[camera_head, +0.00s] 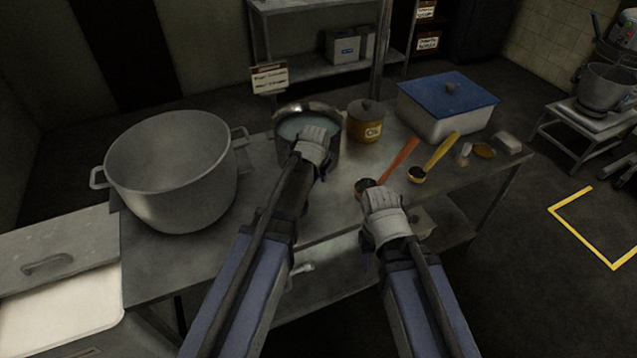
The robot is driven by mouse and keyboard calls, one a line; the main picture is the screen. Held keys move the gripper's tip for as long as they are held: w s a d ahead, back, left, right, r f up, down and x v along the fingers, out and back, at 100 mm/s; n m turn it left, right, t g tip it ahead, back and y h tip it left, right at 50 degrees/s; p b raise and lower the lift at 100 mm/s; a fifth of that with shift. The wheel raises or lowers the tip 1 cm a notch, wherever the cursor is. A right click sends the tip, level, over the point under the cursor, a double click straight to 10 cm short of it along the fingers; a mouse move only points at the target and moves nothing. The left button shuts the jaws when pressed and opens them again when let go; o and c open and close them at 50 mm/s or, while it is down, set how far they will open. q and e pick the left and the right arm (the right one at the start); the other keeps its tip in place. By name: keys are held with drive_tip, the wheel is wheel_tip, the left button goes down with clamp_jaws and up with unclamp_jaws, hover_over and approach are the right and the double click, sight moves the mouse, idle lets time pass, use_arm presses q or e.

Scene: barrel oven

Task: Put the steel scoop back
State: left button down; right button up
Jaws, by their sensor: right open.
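I cannot make out a steel scoop for certain; a small pale metallic item (464,152) at the table's right could be one, but it is too small to tell. My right gripper (384,210) is open, just in front of the dark bowl of an orange-handled scoop (402,157). I cannot tell whether they touch. A yellow-handled scoop (440,154) lies to its right. My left gripper (314,148) is at the near rim of a steel pot (290,112) with pale bluish contents. Its fingertips are hidden, so its opening does not show.
A large empty pot (172,165) stands at the table's left. A lidded ochre jar (366,125) and a blue-lidded container (447,105) stand at the back. Small items, including a white block (508,143), lie at the right. The steel table (330,225) is clear between my arms.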

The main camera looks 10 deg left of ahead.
use_arm(q)
wheel_tip(320, 180, down, 2)
drive_tip(key=shift+f+b, duration=0.2)
drive_tip(key=shift+b, duration=0.5)
drive_tip(key=shift+r, duration=0.1)
use_arm(e)
wheel_tip(320, 180, down, 2)
drive_tip(key=shift+f, duration=0.1)
drive_tip(key=shift+f, duration=0.1)
use_arm(q)
drive_tip(key=c, duration=0.6)
unclamp_jaws()
drive_tip(key=p+v, duration=1.1)
drive_tip(key=v, duration=0.1)
drive_tip(key=s+d+f+g, duration=0.1)
drive_tip(key=s+d+g, duration=0.1)
drive_tip(key=s, duration=0.8)
drive_tip(key=s+d+n+g+y, duration=0.1)
drive_tip(key=s+d+g, duration=0.2)
drive_tip(key=s, duration=0.8)
drive_tip(key=shift+d+f+n, duration=0.3)
drive_tip(key=shift+d+f, duration=0.1)
drive_tip(key=shift+d, duration=0.3)
use_arm(e)
wheel_tip(320, 180, up, 11)
